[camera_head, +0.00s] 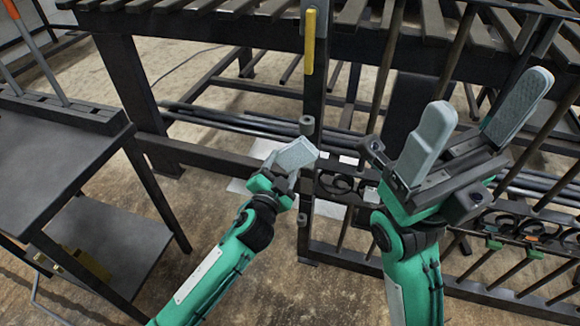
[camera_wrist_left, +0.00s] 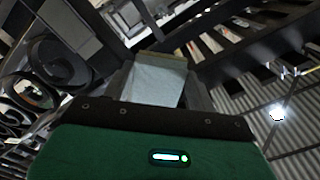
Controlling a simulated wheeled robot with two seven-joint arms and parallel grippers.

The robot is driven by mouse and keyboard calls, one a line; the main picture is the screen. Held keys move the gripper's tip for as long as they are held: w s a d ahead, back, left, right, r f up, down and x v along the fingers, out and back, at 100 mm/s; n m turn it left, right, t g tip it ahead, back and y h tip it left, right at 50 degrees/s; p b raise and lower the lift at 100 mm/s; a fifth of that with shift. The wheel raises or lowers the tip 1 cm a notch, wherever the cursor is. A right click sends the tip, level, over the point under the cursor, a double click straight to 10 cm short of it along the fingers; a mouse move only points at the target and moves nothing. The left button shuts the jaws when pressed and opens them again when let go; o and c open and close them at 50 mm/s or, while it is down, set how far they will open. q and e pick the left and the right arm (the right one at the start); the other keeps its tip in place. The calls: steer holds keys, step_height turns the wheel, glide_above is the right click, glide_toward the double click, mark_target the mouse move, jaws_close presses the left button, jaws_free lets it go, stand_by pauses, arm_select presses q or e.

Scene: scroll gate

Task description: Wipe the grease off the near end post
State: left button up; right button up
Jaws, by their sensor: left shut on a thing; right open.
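The dark end post (camera_head: 312,80) of the scroll gate stands upright in the middle of the head view, with a yellow strip (camera_head: 309,42) near its top. My left gripper (camera_head: 297,154) is at this post, overlapping it in the picture below a round knuckle. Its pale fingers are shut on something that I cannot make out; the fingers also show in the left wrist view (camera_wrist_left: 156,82). Whether it touches the post is unclear. My right gripper (camera_head: 478,118) is open and empty, right of the post. I cannot make out any grease.
The gate's scrolls and bars (camera_head: 350,182) run right from the post, low behind my right arm. A slatted dark bench (camera_head: 220,30) stands behind. A dark side table (camera_head: 50,150) with a lower shelf is at left. Bare floor (camera_head: 190,205) lies between.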

arm_select(q)
steer(key=p+v, duration=0.1)
steer(key=v, duration=0.5)
stand_by(0.6)
steer(key=shift+v, duration=1.5)
steer(key=shift+a, duration=0.1)
